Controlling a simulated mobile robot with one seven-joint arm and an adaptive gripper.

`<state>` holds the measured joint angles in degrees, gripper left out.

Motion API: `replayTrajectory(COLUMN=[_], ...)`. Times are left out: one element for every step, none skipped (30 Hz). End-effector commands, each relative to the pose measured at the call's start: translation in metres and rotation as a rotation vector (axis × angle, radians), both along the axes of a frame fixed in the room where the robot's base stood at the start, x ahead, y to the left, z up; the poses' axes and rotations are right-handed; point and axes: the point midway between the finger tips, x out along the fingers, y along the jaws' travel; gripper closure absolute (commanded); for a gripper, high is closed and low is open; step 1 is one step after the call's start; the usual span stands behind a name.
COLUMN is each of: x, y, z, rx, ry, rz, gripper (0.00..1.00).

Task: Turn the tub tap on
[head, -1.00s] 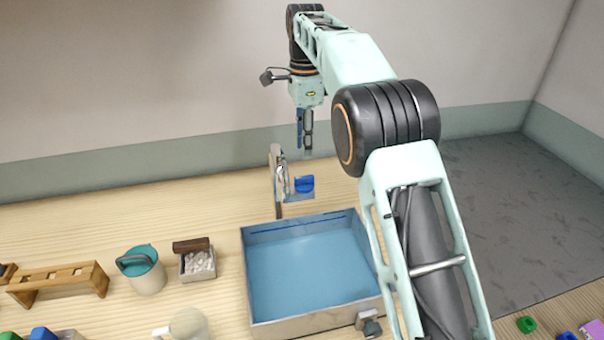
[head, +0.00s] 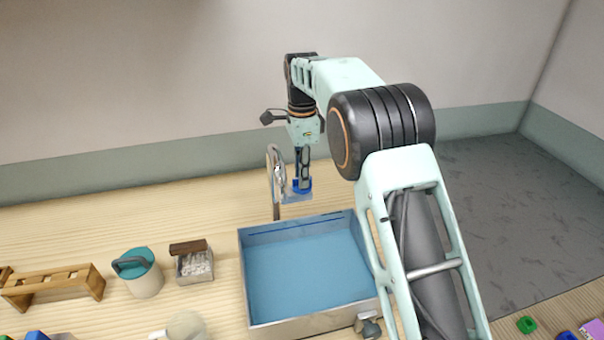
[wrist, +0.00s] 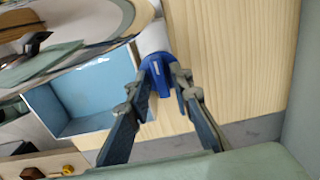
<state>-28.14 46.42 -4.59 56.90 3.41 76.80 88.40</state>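The tap is a tall silver spout (head: 274,180) with a blue handle (head: 303,188) on a short side arm, behind the tub (head: 300,322). The tub is a metal-walled basin with a blue inside. My gripper (head: 303,179) points down at the blue handle. In the wrist view, the blue handle (wrist: 157,72) shows between and just beyond the fingertips of my gripper (wrist: 166,80). The fingers are apart, with a gap between them. Whether either finger touches the handle is hard to tell. No water stream is visible.
A lidded pail (head: 145,282), a small box of pale pieces (head: 195,268) and a wooden rack (head: 50,284) stand left of the tub. A drain valve (head: 367,324) sits at the tub's front right. The counter behind the pail is clear.

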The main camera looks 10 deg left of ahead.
Motion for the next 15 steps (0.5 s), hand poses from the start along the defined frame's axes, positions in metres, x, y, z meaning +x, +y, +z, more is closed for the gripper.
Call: replayTrajectory(x=[0.0000, 0.0001, 0.0000, 0.0000, 0.0000, 0.0000, 0.0000, 0.0000, 0.0000, 0.0000, 0.0000, 0.0000, 0.0000, 0.0000, -0.0001], y=[0.0000, 0.0000, 0.0000, 0.0000, 0.0000, -0.0001, -0.0001, -0.0001, -0.0001, -0.0001, -0.0001, -0.0001, -0.0001, -0.0001, -0.0002], z=[0.0002, 0.0002, 0.0002, 0.0003, 0.0003, 0.0003, 0.0003, 0.0004, 0.0004, 0.0004, 0.0005, 0.0006, 0.0008, 0.0009, 0.0011], rx=[0.000, 0.000, 0.000, 0.000, 0.000, 0.000, 0.000, 0.000, 0.000, 0.000, 0.000, 0.000, 0.000, 0.000, 0.000], ry=[0.000, 0.000, 0.000, 0.000, 0.000, 0.000, 0.000, 0.000, 0.000, 0.000, 0.000, 0.000, 0.000, 0.000, 0.001], rz=[0.000, 0.000, 0.000, 0.000, 0.000, 0.000, 0.000, 0.000, 0.000, 0.000, 0.002, 0.004, 0.007, 0.012, 0.020], gripper=[0.88, 0.91, 0.96, 0.99, 1.00, 1.00, 1.00, 1.00, 1.00, 1.00, 1.00, 1.00, 1.00, 1.00, 1.00])
